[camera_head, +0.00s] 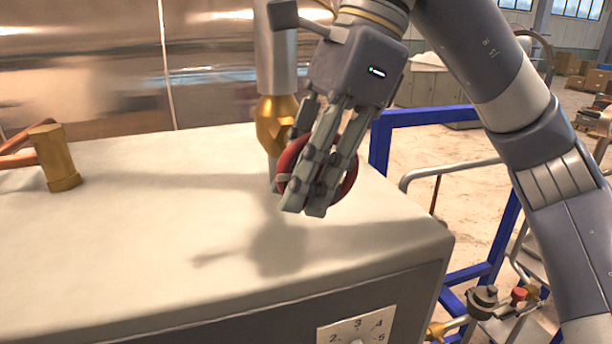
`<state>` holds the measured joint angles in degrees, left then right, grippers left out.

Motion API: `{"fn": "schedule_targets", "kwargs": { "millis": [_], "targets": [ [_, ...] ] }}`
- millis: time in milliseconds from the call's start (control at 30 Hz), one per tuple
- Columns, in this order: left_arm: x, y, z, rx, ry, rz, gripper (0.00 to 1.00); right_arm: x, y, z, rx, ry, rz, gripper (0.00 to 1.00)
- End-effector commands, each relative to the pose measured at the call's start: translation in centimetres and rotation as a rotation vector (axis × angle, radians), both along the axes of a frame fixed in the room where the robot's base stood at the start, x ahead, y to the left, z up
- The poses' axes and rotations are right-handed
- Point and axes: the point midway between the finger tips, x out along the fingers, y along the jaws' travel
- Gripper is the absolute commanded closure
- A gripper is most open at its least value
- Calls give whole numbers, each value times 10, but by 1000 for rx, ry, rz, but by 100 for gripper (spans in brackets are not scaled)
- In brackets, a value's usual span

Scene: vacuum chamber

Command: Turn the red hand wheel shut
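The red hand wheel (349,170) sits beside a brass valve body (274,125) on a vertical grey pipe, above the pale top of a cabinet. My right gripper (304,207) comes down from above over the wheel. Its long grey fingers lie across the wheel's near face and hide its middle; red rim shows on both sides of them. The fingertips in front are close together and reach the wheel's lower edge. Whether they clamp the wheel is hidden. My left gripper is not in view.
The cabinet top (130,250) is mostly clear, with a brass fitting (56,158) on copper pipe at the left. A numbered dial (357,330) is on the cabinet's front. A blue frame (381,145) and metal rails stand at right. A shiny metal wall is behind.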

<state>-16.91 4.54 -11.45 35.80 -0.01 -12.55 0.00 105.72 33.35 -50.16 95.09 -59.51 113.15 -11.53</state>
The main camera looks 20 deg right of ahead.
Motion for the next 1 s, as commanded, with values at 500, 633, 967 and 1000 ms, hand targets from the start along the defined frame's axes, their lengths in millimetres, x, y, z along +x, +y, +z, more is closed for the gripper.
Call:
{"fn": "schedule_targets", "kwargs": {
  "millis": [500, 633, 967, 1000],
  "targets": [
    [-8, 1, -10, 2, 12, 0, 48, 0, 0, -1, 45, 1, -1, 100],
    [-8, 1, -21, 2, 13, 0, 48, 0, 0, -2, 112, 4, -2, 100],
    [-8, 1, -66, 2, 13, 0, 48, 1, 0, -1, 392, 14, -3, 100],
    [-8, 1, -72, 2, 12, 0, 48, 1, 0, -1, 430, 16, -3, 100]
  ]
}}
